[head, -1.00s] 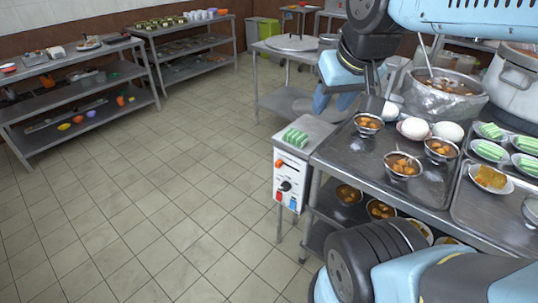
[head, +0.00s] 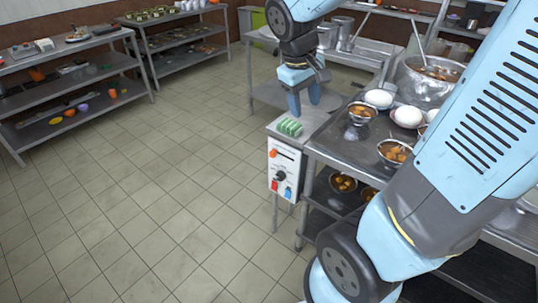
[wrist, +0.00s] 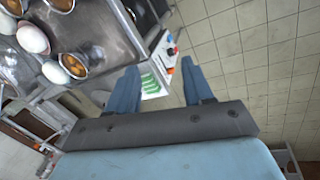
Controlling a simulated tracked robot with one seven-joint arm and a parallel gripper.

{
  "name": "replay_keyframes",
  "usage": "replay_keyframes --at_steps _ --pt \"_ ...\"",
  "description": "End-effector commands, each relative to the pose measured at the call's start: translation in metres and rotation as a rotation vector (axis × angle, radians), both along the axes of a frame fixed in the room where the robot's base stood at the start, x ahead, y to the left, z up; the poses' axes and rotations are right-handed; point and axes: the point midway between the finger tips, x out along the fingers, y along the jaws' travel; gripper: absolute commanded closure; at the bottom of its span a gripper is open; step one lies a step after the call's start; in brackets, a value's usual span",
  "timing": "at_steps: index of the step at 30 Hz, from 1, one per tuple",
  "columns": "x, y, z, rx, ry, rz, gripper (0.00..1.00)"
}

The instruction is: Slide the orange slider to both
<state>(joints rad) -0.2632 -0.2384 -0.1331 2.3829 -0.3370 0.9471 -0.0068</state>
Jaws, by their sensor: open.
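The orange slider (head: 273,153) sits at the upper left of a white control panel (head: 283,170) on the front of a small metal stand. Below it are a dark knob (head: 281,176) and red and blue parts. Any slider lettering is too small to read. My gripper (head: 304,102) is open and empty, pointing down behind and above the stand, apart from the panel. In the wrist view its two blue fingers (wrist: 160,68) frame the stand top, and the panel (wrist: 171,55) shows edge-on just beyond them.
Green striped pieces (head: 289,127) lie on the stand's top. To the right, a metal table (head: 340,145) holds bowls of brown food (head: 361,113) and white round items (head: 379,98). A large pot (head: 428,82) stands behind. The tiled floor to the left is clear.

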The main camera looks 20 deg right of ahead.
Motion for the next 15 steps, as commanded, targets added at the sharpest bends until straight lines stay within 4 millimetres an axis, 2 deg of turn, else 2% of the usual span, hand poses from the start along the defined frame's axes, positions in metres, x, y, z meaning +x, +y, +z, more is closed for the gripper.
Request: replay_keyframes --at_steps 3,15 --pt "0.019 0.004 -0.023 -0.072 0.076 0.06 0.49" --pt "0.073 0.019 -0.098 -0.344 0.286 0.277 0.49"
